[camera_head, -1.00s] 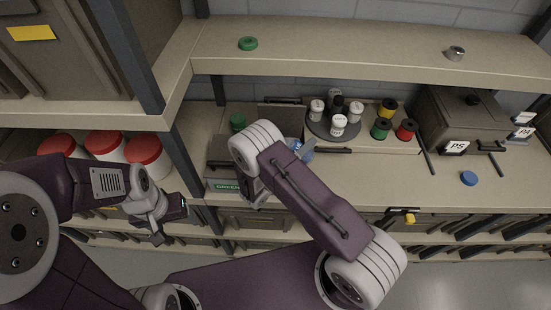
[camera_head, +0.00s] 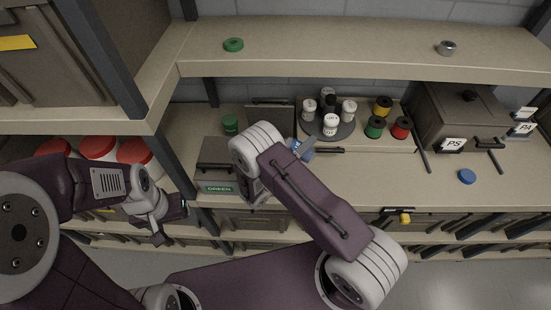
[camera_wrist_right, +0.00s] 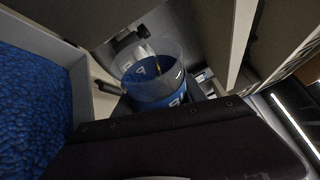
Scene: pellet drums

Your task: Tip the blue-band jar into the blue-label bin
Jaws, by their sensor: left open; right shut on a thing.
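The blue-band jar (camera_head: 302,148) is in my right gripper (camera_head: 294,147), tilted, at the middle of the head view. In the right wrist view the clear jar (camera_wrist_right: 155,80) shows its blue band, and the dark gripper crosses in front of it. A bin of blue pellets (camera_wrist_right: 35,115) lies left of the jar in the right wrist view, with a grey rim. I cannot read a blue label on it, and my right arm hides that area in the head view. My left gripper (camera_head: 172,212) is open and empty at the lower left.
A bin labelled GREEN (camera_head: 218,188) stands left of my right arm. A turntable (camera_head: 352,128) holds several small jars. A bin labelled PS (camera_head: 470,115) and a blue lid (camera_head: 467,176) are to the right. The upper shelf (camera_head: 350,50) runs behind.

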